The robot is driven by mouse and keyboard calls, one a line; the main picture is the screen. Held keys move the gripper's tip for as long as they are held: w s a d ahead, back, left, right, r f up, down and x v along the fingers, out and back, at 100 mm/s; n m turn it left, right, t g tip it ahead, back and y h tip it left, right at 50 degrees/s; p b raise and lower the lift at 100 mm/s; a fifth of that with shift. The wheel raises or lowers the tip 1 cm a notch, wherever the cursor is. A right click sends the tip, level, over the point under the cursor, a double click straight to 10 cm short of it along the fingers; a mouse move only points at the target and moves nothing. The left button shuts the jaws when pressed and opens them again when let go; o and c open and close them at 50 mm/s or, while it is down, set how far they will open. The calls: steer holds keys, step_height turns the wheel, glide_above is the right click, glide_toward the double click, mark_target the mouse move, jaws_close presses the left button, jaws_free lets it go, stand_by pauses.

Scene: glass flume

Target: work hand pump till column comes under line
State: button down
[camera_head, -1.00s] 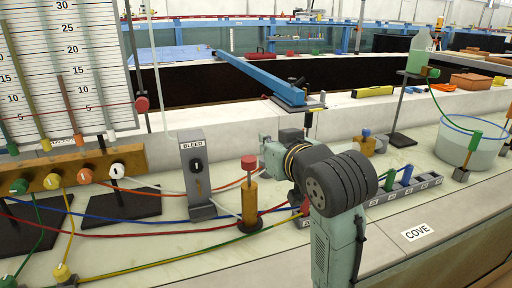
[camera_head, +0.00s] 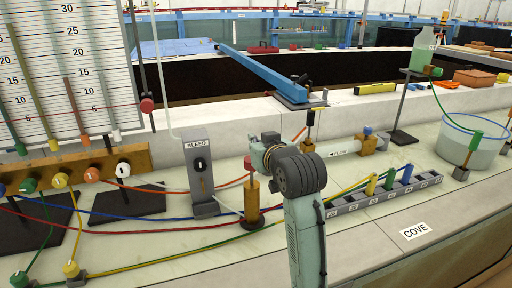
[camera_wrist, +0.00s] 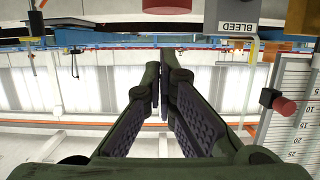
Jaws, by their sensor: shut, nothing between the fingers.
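The hand pump (camera_head: 252,197) is an upright brass cylinder with a red knob (camera_head: 249,163) on the bench. My gripper (camera_head: 262,150) is close to the knob, and its fingertips are hard to make out in the head view. In the wrist view my green fingers (camera_wrist: 165,76) are shut and empty. The red knob (camera_wrist: 167,5) shows there at the top edge, apart from the fingers. The scale board (camera_head: 75,60) at left carries coloured columns and a thin red line (camera_head: 110,107) across them. The orange column (camera_head: 71,98) reaches above this line.
The BLEED post (camera_head: 198,172) stands just left of the pump. A valve manifold (camera_head: 75,172) with coloured knobs is below the board. Coloured hoses cross the bench. A grey socket strip (camera_head: 385,193) and a water bowl (camera_head: 470,145) are to the right.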

steer(key=shift+f, duration=1.25)
